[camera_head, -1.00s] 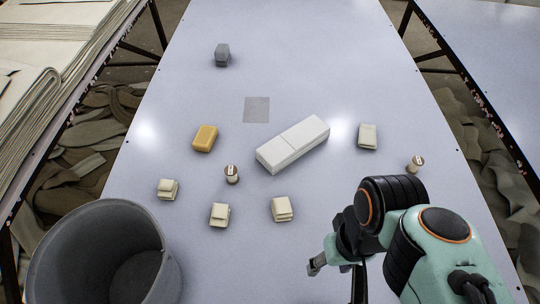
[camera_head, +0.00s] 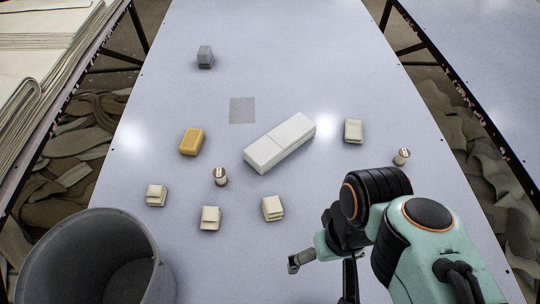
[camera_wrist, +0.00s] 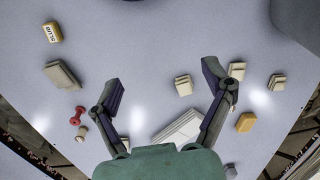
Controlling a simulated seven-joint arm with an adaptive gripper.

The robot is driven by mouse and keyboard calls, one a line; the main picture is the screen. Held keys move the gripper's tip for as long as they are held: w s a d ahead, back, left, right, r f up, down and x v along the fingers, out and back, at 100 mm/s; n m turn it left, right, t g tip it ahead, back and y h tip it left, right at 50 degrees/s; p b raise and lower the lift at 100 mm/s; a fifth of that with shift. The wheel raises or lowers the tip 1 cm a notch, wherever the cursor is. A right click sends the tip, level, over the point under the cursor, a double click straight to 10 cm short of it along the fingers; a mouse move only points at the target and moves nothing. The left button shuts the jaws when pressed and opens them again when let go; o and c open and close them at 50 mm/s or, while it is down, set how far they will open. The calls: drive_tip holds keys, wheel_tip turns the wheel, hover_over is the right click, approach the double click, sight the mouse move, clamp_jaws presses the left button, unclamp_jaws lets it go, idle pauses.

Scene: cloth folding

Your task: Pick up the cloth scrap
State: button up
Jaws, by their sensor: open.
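Several small folded cream cloth pieces lie on the table: at left (camera_head: 156,195), front centre (camera_head: 210,217), beside it (camera_head: 272,208) and farther right (camera_head: 353,131). A flat thin grey square (camera_head: 242,110) lies farther back. I cannot tell which one is the cloth scrap. My gripper (camera_head: 294,262) is low in the head view, to the right of and nearer than the front cream pieces. In the wrist view my gripper (camera_wrist: 163,72) has its fingers spread with nothing between the tips. A cream piece (camera_wrist: 184,85) shows between the fingers, apart from them.
A long white box (camera_head: 280,143) lies mid-table, with a yellow block (camera_head: 191,141), spools (camera_head: 220,176) (camera_head: 402,157) and a grey weight (camera_head: 205,57) around it. A grey bin (camera_head: 85,265) is at front left. A red spool (camera_wrist: 77,115) shows in the wrist view.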

drive_tip(key=n, duration=0.2)
hover_over(272, 208)
drive_tip(key=shift+h, duration=0.4)
wheel_tip(272, 208, down, 18)
drive_tip(key=shift+d+f, duration=0.1)
wheel_tip(272, 208, down, 6)
drive_tip(key=shift+f, duration=0.2)
drive_tip(key=c, duration=0.8)
